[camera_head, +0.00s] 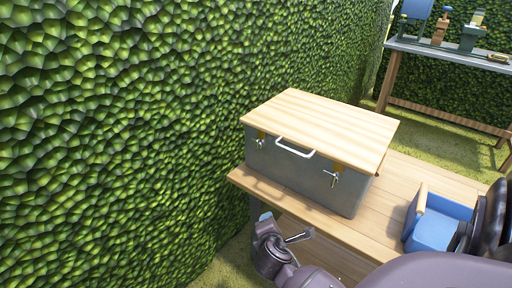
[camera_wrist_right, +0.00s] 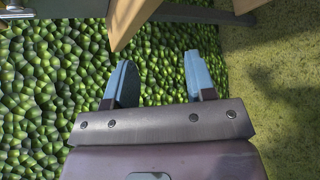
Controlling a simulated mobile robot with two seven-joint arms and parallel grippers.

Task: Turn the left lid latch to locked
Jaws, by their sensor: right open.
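A grey metal box (camera_head: 300,180) with a light wooden lid (camera_head: 325,125) stands on a wooden table, lid closed. The left lid latch (camera_head: 260,140) is small and metal, on the box front below the lid's left part. I cannot tell its setting at this size. The right latch (camera_head: 334,178) has a pale lever, and a white handle (camera_head: 295,148) sits between them. My right gripper (camera_head: 276,233) is below and in front of the table's front edge, apart from the box. In the wrist view its blue fingers (camera_wrist_right: 160,82) are open and empty. My left gripper is out of view.
A tall green hedge (camera_head: 130,130) runs close along the left side. A blue container (camera_head: 438,222) with a wooden bar stands on the table's right part (camera_head: 400,180). A second table (camera_head: 450,52) with tools stands at the back right.

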